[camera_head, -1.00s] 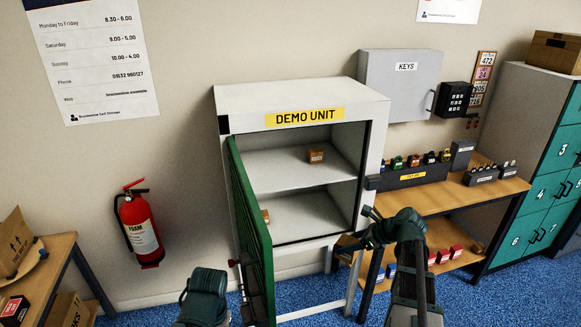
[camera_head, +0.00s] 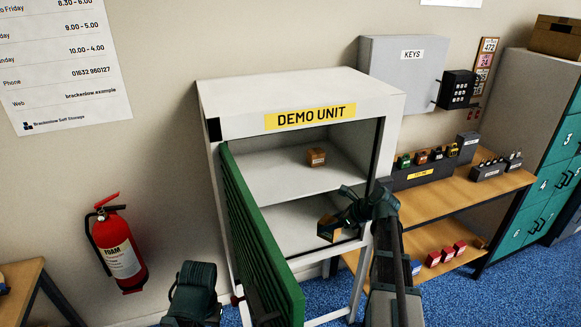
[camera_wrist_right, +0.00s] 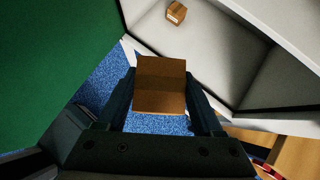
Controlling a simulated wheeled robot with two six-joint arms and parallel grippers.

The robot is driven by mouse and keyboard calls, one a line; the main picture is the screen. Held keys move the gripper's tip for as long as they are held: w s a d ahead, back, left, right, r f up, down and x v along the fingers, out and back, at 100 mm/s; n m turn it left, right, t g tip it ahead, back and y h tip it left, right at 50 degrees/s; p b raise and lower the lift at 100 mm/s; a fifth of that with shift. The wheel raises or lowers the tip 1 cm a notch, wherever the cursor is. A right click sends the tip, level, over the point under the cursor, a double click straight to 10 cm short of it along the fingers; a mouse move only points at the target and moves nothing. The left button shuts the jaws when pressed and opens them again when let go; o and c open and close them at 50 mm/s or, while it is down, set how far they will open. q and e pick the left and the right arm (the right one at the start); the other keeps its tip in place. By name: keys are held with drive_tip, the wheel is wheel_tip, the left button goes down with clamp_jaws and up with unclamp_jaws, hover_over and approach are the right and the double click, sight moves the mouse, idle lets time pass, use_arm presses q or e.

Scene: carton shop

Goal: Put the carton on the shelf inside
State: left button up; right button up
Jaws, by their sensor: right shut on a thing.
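My right gripper (camera_head: 338,222) is shut on a brown carton (camera_head: 327,230) at the front opening of the unit's lower compartment. In the right wrist view the held carton (camera_wrist_right: 160,86) sits between both fingers, with blue floor showing around it. The white demo unit (camera_head: 300,96) has its green door (camera_head: 252,240) swung open towards me. A small brown carton (camera_head: 316,157) rests on the upper shelf (camera_head: 270,172). My left arm shows at the bottom, left of the door; its fingers cannot be made out.
The unit's right post (camera_head: 382,160) is close to my right gripper, and the open door stands to its left. A wooden bench (camera_head: 455,192) with padlock displays stands to the right. A fire extinguisher (camera_head: 118,248) hangs on the left wall.

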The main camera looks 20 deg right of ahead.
drive_tip(key=w+a+r+m+t+h+p, duration=0.1)
drive_tip(key=w+a+r+m+p, duration=0.1)
drive_tip(key=w+r+p, duration=0.55)
drive_tip(key=b, duration=0.2)
hover_over(277, 182)
drive_tip(key=shift+w+a+f+b, duration=0.1)
drive_tip(key=shift+w+f+b, duration=0.15)
drive_tip(key=shift+b, duration=0.1)
drive_tip(key=shift+s+f+h, duration=0.15)
drive_tip(key=shift+s+h, duration=0.05)
drive_tip(key=shift+h, duration=0.1)
use_arm(q)
wheel_tip(277, 182, up, 7)
drive_tip(key=shift+f, duration=0.2)
drive_tip(key=shift+f+b, duration=0.65)
drive_tip(key=shift+b, duration=0.05)
use_arm(e)
drive_tip(key=shift+f, duration=0.55)
drive_tip(key=o, duration=1.5)
